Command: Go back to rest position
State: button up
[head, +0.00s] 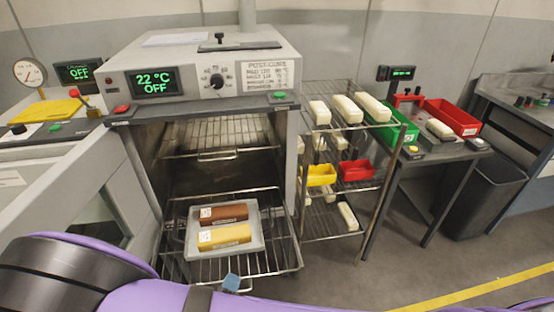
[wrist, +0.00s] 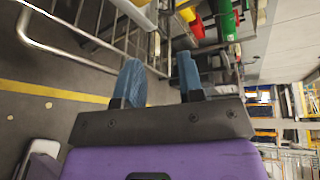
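My gripper (wrist: 160,80) shows in the wrist view with its two blue fingers spread apart and nothing between them. In the head view my purple arm crosses the bottom, and a blue fingertip shows in front of the oven's pulled-out lower rack (head: 277,252). The oven (head: 208,60) is open, and its display reads 22 °C OFF. A grey tray (head: 256,245) rests on the pulled-out rack. It holds a brown block (head: 224,212) and a yellow block (head: 224,235), each with a white label.
Right of the oven stands a wire shelf (head: 318,238) with white blocks and yellow and red bins. Further right is a table (head: 462,149) with green and red bins. A dark waste bin (head: 484,205) stands beside it. The floor (head: 415,265) at right is clear, with a yellow line.

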jog(key=w+d+r+m+g+h, duration=0.3)
jog(key=w+d+r+m, duration=0.2)
jog(key=r+m, duration=0.25)
jog(key=w+d+r+m+g+h, duration=0.25)
jog(key=w+d+r+m, duration=0.25)
jog(key=r+m, duration=0.3)
jog(key=w+d+r+m+g, duration=0.2)
jog(key=d+r+m+g, duration=0.4)
jog(key=d+r+m, duration=0.6)
jog(key=s+d+r+m+g+y, duration=0.2)
jog(key=s+d+r+m+y, duration=0.3)
jog(key=d+r+m, duration=0.7)
jog(key=s+d+r+m+t+y, duration=0.3)
jog(key=s+d+r+m, duration=0.5)
jog(key=s, duration=0.4)
jog(key=shift+s+d+r+m+t, duration=0.2)
jog(key=shift+d+r+m+t, duration=0.15)
jog(key=shift+t, duration=0.1)
